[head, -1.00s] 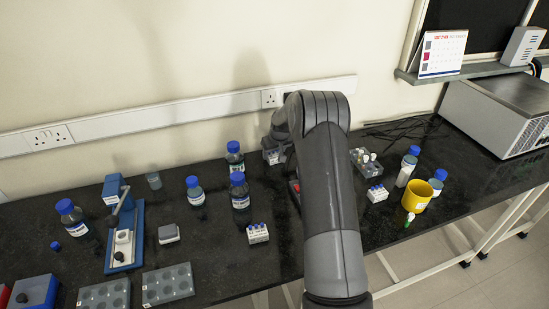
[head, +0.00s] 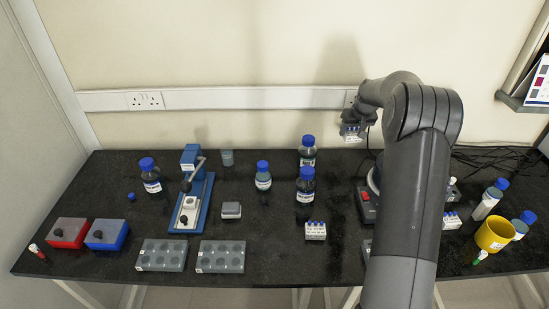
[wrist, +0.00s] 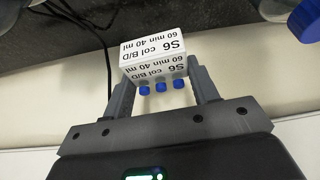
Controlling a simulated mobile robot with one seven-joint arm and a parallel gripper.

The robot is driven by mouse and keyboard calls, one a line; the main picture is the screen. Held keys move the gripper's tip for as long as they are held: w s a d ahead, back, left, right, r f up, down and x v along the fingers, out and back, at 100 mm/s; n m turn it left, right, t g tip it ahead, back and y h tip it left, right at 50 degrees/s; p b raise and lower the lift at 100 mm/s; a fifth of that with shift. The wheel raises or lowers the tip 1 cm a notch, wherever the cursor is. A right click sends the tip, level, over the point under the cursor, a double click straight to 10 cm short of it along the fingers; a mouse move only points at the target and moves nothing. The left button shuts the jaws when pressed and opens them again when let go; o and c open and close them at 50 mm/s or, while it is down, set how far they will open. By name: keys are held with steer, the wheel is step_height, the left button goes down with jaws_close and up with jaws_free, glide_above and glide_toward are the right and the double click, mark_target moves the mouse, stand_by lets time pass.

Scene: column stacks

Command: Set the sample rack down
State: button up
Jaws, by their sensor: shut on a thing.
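My gripper (head: 352,130) is shut on the sample rack (wrist: 152,48), a small white block with blue caps, marked "S6 col B/D, 60 min 40 ml". In the wrist view the fingers (wrist: 160,82) stand on either side of it. In the head view the held rack (head: 349,131) is small, above the back of the black bench (head: 260,215) and close to the wall. It appears apart from the bench. A similar white rack with blue caps (head: 316,231) stands on the bench at the front middle. Another (head: 451,221) stands right of my arm.
Blue-capped bottles (head: 305,186) stand left of my arm. Grey well blocks (head: 221,257), a blue clamp device (head: 190,205) and red and blue boxes (head: 68,233) are further left. A yellow cup (head: 494,235) is at right. My arm hides part of the bench.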

steer(key=r, duration=0.2)
steer(key=a+r, duration=0.1)
steer(key=r, duration=0.2)
steer(key=a, duration=1.1)
steer(key=m, duration=0.1)
glide_above(256, 159)
steer(key=s, duration=0.2)
steer(key=f, duration=1.1)
steer(key=shift+w+d+f, duration=0.2)
steer(key=shift+d+f, duration=0.15)
steer(key=shift+d, duration=0.05)
steer(key=shift+w+a+f, duration=0.15)
steer(key=shift+a+f, duration=0.15)
steer(key=shift+a, duration=0.15)
steer(key=shift+f, duration=1.95)
steer(key=shift+f, duration=0.15)
